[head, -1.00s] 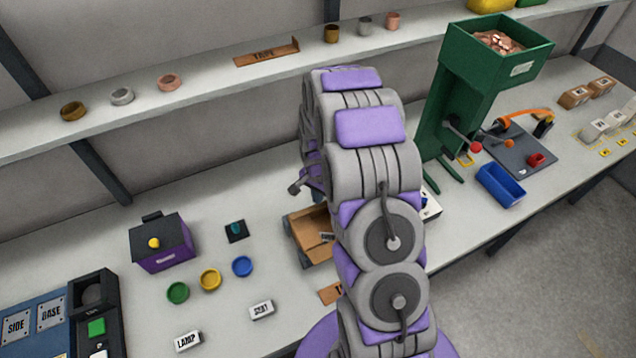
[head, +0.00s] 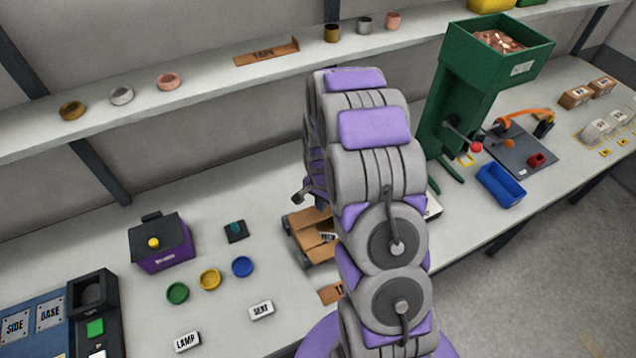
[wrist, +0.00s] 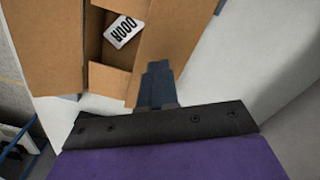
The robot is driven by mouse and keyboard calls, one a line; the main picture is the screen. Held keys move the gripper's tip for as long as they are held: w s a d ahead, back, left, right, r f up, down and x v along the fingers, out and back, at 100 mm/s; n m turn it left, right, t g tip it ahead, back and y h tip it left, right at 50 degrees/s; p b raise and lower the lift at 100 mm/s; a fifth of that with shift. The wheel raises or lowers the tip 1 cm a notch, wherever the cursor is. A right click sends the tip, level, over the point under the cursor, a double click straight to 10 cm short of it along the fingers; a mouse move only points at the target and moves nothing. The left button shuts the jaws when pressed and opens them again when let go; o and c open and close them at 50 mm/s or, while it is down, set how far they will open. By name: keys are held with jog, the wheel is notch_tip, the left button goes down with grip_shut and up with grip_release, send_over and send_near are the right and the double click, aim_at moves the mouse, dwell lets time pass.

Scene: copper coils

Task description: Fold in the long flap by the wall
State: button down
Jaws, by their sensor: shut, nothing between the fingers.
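An open brown cardboard box (head: 316,250) stands on the bench, partly hidden behind my arm in the head view. In the wrist view the box opening (wrist: 97,45) shows a white labelled block (wrist: 122,31) inside. The long flap on the wall side (wrist: 182,40) slopes outward on the right. The opposite long flap (wrist: 42,45) is spread out on the left, and a short flap (wrist: 108,80) is at the near end. My gripper (wrist: 157,68) is shut and empty, its fingertips at the near end of the wall-side flap; contact is unclear. The head view hides the fingers.
A green hopper machine (head: 470,95) and a blue bin (head: 500,184) are to the right. A shelf (head: 215,75) runs along the wall above.

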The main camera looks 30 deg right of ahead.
jog(key=shift+f, duration=1.15)
dwell(0.4)
notch_tip(320, 180, up, 10)
jog(key=p, duration=0.2)
dwell(0.7)
jog(key=shift+r, duration=0.1)
